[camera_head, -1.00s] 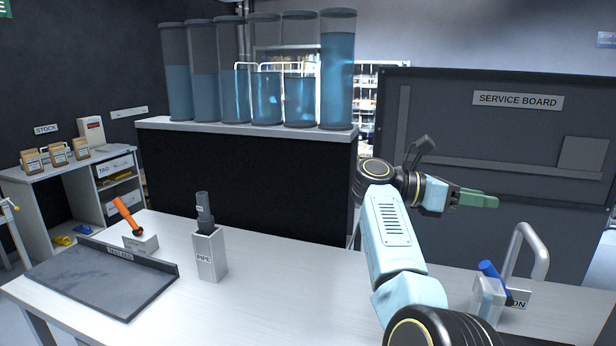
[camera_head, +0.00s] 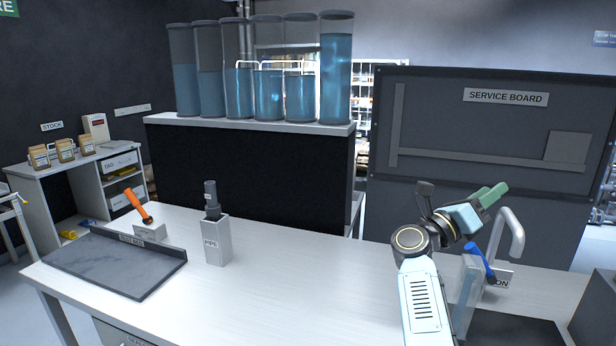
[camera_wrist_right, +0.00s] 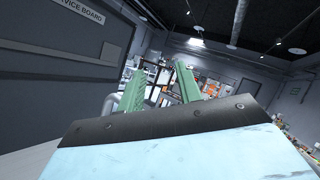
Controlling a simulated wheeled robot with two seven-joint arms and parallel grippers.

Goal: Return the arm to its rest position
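My right gripper (camera_head: 488,196) is in the air above the right end of the white bench, its green fingers pointing up and to the right, in front of the service board. In the right wrist view the two green fingers (camera_wrist_right: 160,88) stand apart with nothing between them, so it is open and empty. My right arm rises from the bottom edge right of centre. My left gripper is in neither view.
The bench (camera_head: 290,285) holds a grey tray (camera_head: 110,265), an orange-handled tool (camera_head: 136,203), a pipe holder (camera_head: 215,243), and, near my right arm, a clear container (camera_head: 466,295), a blue-handled item (camera_head: 478,260) and a curved grey handle (camera_head: 513,225). The bench middle is clear.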

